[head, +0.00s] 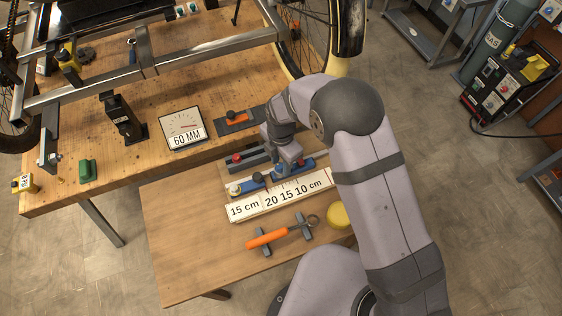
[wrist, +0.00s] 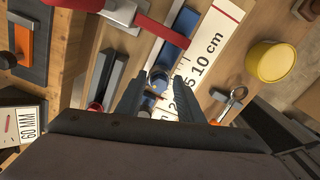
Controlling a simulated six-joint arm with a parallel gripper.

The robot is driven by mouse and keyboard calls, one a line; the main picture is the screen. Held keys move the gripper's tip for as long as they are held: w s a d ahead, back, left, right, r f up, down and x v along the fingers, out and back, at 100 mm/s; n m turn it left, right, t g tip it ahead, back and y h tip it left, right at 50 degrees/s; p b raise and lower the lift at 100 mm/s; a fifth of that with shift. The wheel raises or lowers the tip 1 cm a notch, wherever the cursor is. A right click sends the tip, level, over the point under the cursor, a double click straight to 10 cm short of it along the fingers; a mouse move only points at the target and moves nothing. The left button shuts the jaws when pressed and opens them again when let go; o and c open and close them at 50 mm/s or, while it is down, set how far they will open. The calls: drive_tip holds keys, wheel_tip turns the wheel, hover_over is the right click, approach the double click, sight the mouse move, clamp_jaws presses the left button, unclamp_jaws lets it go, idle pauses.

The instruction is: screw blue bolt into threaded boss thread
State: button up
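My gripper (wrist: 158,84) points down over a blue fixture (head: 248,185) on the lower table. In the wrist view its two dark fingers stand apart. A round, silver-rimmed part (wrist: 158,78) shows between the fingertips, with visible room at its sides. Small blue parts lie just below it in that view; I cannot tell whether one is the blue bolt. The fixture's blue bar (wrist: 180,36) continues beyond the fingertips. In the head view my gripper and wrist hide part of the fixture. I cannot clearly make out the threaded boss or its thread.
A white length scale (head: 279,197) runs beside the fixture. A grey rail with a red knob (head: 237,158) lies behind it. An orange-handled tool (head: 268,238) rests on grey stands, and a yellow round lid (head: 338,215) sits to the right. The lower table's front left is clear.

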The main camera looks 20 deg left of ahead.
drive_tip(key=shift+n, duration=0.4)
drive_tip(key=shift+n, duration=0.9)
drive_tip(key=c, duration=0.5)
drive_tip(key=shift+o, duration=0.3)
drive_tip(key=shift+m, duration=0.9)
drive_tip(key=shift+m, duration=0.9)
drive_tip(key=shift+c, duration=0.2)
drive_tip(key=shift+o, duration=0.2)
drive_tip(key=shift+m, duration=0.9)
